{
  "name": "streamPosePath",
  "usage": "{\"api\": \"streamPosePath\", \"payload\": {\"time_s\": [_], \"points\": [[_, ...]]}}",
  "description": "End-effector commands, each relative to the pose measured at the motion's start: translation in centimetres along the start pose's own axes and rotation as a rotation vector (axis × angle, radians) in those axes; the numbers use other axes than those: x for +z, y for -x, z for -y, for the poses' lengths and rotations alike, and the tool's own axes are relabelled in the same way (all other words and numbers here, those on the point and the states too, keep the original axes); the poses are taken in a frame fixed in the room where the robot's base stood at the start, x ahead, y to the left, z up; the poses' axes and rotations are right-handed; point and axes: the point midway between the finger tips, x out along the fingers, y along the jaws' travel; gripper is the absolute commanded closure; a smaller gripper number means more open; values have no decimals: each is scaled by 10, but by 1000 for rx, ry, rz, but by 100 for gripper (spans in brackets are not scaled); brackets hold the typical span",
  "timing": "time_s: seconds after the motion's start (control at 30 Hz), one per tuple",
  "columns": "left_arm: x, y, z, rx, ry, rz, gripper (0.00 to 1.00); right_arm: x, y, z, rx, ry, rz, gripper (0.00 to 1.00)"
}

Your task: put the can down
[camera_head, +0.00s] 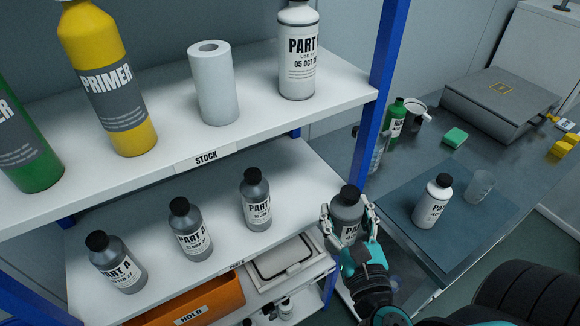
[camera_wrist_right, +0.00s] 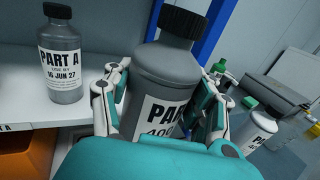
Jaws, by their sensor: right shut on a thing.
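The can (camera_head: 347,203), a grey bottle with a black cap and a white PART label, is upright in my right gripper (camera_head: 348,214). The fingers close around it from both sides. In the right wrist view the can (camera_wrist_right: 165,72) fills the middle, between the two fingers (camera_wrist_right: 166,92); the teal gripper body hides its bottom. It is in front of the blue post, between the lower shelf (camera_head: 308,165) and the bench mat (camera_head: 390,195). I cannot tell whether its base touches anything. My left gripper is not in view.
Several grey PART A bottles (camera_head: 257,200) line the lower shelf, with free board right of them. A white bottle (camera_head: 433,202) and a clear cup (camera_head: 481,186) stand on the mat. The blue post (camera_head: 380,95) is close behind. An orange bin (camera_head: 190,303) is below.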

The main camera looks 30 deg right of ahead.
Motion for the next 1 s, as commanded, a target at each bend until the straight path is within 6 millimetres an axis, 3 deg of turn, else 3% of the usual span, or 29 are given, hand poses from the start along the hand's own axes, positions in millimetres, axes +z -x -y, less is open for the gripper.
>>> {"api": "streamPosePath", "payload": {"time_s": [0.1,0.2,0.6,0.83,1.0], "points": [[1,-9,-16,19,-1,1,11,1,-24,-1,1,-1,15,88],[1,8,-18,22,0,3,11,8,-52,0,0,2,12,88],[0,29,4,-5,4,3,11,5,-154,-1,1,0,7,88],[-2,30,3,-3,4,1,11,0,-175,-1,2,0,4,88],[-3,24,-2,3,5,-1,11,-25,-175,-1,1,0,-1,88]]}}
